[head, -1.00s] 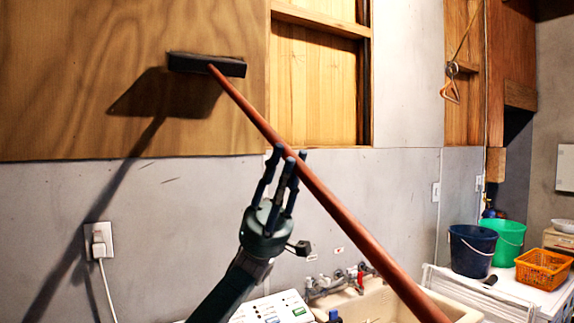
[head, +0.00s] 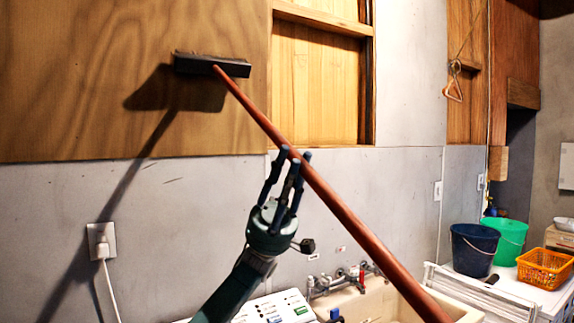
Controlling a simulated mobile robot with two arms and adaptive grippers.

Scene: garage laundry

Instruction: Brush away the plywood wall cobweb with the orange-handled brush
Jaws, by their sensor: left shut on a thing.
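The brush (head: 330,196) has a long orange-brown handle that slants from the lower right up to a dark, wide head (head: 212,65). The head is in front of the plywood wall (head: 90,60) at upper left and casts a shadow on it. I cannot tell whether it touches the wood. My left gripper (head: 291,155) is shut on the handle around its middle, fingers pointing up. I cannot make out a cobweb on the plywood. My right gripper does not show.
A sink (head: 375,300) with taps and a white control panel (head: 275,308) lie below. At right are a dark blue bucket (head: 473,250), a green bucket (head: 503,240) and an orange basket (head: 545,268). A plugged socket (head: 101,241) is on the grey wall. A hanger (head: 453,82) hangs at right.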

